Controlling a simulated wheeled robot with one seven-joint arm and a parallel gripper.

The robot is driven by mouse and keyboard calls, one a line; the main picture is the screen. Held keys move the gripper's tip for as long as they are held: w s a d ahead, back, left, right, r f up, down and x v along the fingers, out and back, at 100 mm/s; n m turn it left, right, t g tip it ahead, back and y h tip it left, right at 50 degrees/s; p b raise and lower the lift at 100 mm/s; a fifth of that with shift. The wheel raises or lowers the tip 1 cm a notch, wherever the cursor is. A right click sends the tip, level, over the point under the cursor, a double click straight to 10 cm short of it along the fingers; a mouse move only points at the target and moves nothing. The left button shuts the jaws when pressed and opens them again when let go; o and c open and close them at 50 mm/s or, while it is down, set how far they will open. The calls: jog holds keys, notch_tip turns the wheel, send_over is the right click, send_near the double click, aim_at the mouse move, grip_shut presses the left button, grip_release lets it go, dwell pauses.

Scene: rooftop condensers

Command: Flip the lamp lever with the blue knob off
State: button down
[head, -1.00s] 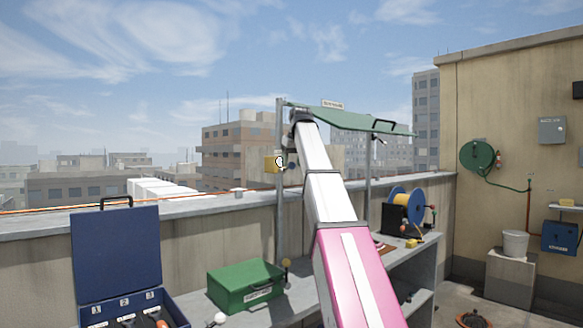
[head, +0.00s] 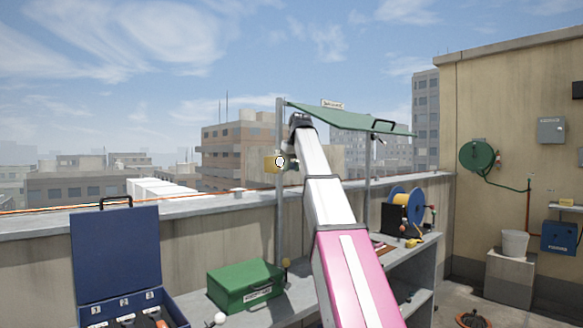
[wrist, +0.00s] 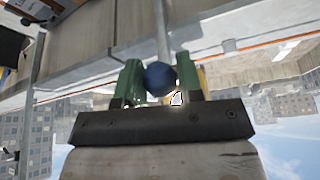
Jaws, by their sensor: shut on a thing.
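The blue knob (wrist: 159,78) of the lamp lever sits between the two green fingers of my gripper (wrist: 157,82) in the wrist view, and the gripper is shut on it. The lever's shaft is mostly hidden by the knob and fingers. A yellow lamp box (head: 271,163) is fixed to the grey post in the head view, with a pale round lamp (head: 280,161) on its face. In the wrist view, a bright lamp-like spot (wrist: 177,98) shows beside the knob, partly covered by a finger. In the head view my arm hides most of the gripper.
The grey post (head: 280,220) holds up a green awning (head: 350,118). Below, the bench carries a green box (head: 245,288), an open blue case (head: 115,255) and a cable reel (head: 407,205). Open air surrounds the lamp box on the left.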

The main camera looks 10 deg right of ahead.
jog(key=shift+s+d+f+t+y, duration=0.1)
jog(key=shift+s+f+t+y, duration=0.15)
jog(key=shift+f+t, duration=0.2)
jog(key=shift+s+f+t+y, duration=0.15)
jog(key=shift+f+t+y, duration=0.15)
jog(key=shift+t, duration=0.25)
jog(key=shift+w+f+t+y, duration=0.2)
jog(key=shift+f+t+y, duration=0.65)
jog(key=shift+t, duration=0.5)
jog(key=shift+w+f+t+y, duration=0.15)
jog(key=shift+f+t+y, duration=0.6)
jog(key=shift+t, duration=0.6)
jog(key=shift+f, duration=0.15)
jog(key=c, duration=0.8)
grip_release()
